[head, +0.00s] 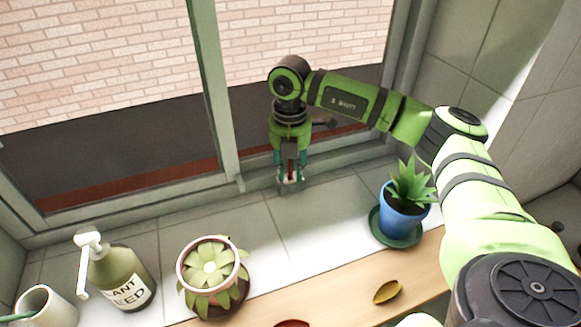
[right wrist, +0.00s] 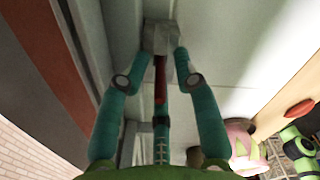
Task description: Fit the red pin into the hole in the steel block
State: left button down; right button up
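The steel block (head: 291,187) stands on the tiled sill near the window frame. It also shows at the top of the right wrist view (right wrist: 158,36). The red pin (right wrist: 160,75) stands in line with the block, its far end at the block's near face. How deep it sits in the hole is hidden. My right gripper (head: 290,178) points down over the block. Its teal fingers (right wrist: 163,55) are spread on both sides of the pin, with gaps between them and it. Their tips are close to the block; contact cannot be told. My left gripper is not in view.
A blue pot with a spiky plant (head: 404,214) stands right of the block. A succulent pot (head: 212,275), a pump bottle (head: 118,272) and a white cup (head: 46,308) stand front left. A yellow leaf-shaped piece (head: 387,292) lies on the wooden ledge (head: 335,300). The window frame (head: 215,95) is close behind.

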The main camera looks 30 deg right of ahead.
jog(key=shift+r, duration=0.15)
notch_tip(320, 180, up, 7)
jog(key=b, duration=0.3)
jog(key=shift+w+r, duration=0.1)
notch_tip(320, 180, up, 4)
jog(key=shift+r, duration=0.45)
jog(key=shift+f, duration=0.1)
